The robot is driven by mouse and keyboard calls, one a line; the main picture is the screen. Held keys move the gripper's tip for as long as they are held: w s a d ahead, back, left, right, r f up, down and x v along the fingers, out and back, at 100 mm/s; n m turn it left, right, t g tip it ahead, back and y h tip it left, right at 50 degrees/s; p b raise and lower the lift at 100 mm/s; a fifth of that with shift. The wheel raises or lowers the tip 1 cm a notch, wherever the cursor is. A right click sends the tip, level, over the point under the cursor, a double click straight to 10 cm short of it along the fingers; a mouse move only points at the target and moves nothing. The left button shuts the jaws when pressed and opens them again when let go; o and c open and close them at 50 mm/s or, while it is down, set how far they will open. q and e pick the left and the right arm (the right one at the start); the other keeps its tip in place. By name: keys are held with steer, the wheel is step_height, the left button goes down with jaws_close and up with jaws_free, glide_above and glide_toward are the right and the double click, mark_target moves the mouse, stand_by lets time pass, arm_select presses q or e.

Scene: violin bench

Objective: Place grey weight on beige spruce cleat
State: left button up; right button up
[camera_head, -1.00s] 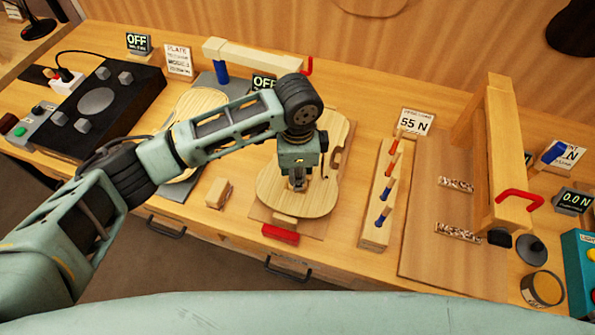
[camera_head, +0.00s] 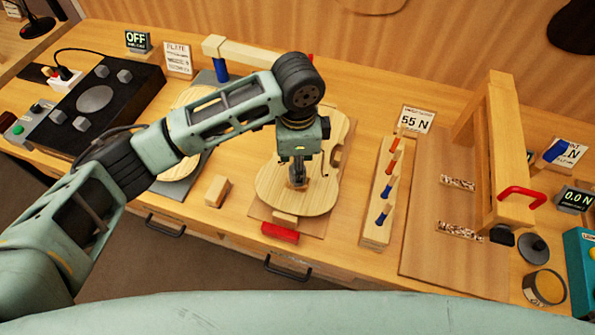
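My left gripper (camera_head: 298,182) points straight down over the middle of the pale violin plate (camera_head: 268,188) on the right of the two plates. Its fingers look close together, but they are too small and dark to tell whether they hold something. I cannot make out a grey weight or a beige spruce cleat for certain; the gripper hides the middle of the plate. A dark grey disc with a knob (camera_head: 534,246) lies on the bench at the far right. A small wooden block (camera_head: 217,191) lies left of the plate. My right gripper is not in view.
A rack with red and blue handled tools (camera_head: 376,228) stands right of the plate. Further right are a wooden frame (camera_head: 505,150) with a red handle and a round tin (camera_head: 545,288). A black control box (camera_head: 105,100) is at the left. My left forearm spans the left half.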

arm_select(q)
step_height(320, 180, up, 9)
steer(key=b, duration=0.1)
steer(key=shift+b, duration=0.3)
steer(key=shift+f, duration=0.15)
